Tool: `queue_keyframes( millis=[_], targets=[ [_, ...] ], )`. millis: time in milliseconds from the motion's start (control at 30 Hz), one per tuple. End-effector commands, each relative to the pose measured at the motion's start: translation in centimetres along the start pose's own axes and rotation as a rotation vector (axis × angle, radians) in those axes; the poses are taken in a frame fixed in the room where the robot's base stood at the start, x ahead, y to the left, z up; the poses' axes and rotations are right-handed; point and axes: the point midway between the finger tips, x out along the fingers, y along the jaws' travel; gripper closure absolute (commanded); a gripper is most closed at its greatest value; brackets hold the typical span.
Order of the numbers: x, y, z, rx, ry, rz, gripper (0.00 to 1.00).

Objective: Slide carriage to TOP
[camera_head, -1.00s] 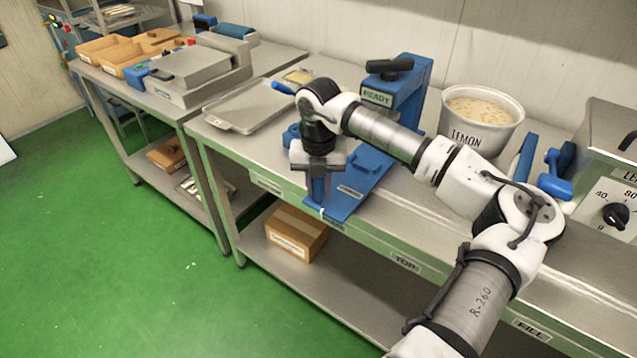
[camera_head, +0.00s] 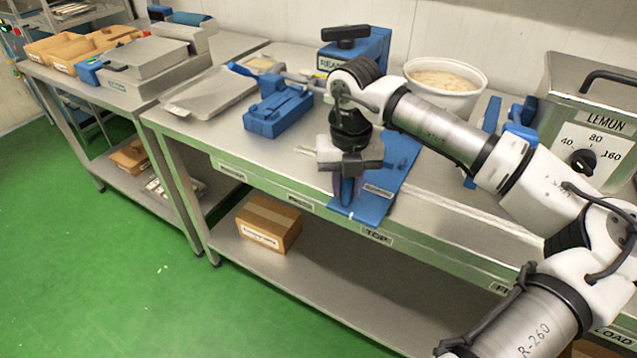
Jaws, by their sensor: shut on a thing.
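The carriage appears as a flat blue plate (camera_head: 375,205) on the front part of the bench, with a white mark on its front edge. A blue upright grip stands on it. My gripper (camera_head: 346,186) points down and is shut on that grip, covering much of it. The TOP label (camera_head: 378,237) is on the bench's front edge. The plate's white mark is a little left of this label, between it and the middle label (camera_head: 300,203). The far part of the plate is partly hidden by my arm.
A blue tower with a READY sign (camera_head: 333,65) and black knob stands behind. A blue block (camera_head: 275,112) and metal tray (camera_head: 208,92) are to the left.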

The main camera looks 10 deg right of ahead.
Motion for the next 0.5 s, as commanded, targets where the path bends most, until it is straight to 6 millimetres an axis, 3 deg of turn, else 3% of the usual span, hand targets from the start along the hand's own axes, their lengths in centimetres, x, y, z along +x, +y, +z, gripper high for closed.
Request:
queue_keyframes(
  millis=[200, 500],
  targets=[
    [0.1, -3.0, -2.0, 0.003, -0.001, -0.001, 1.0],
    [-0.1, -3.9, -2.6, -0.001, -0.001, 0.001, 1.0]
  ],
)
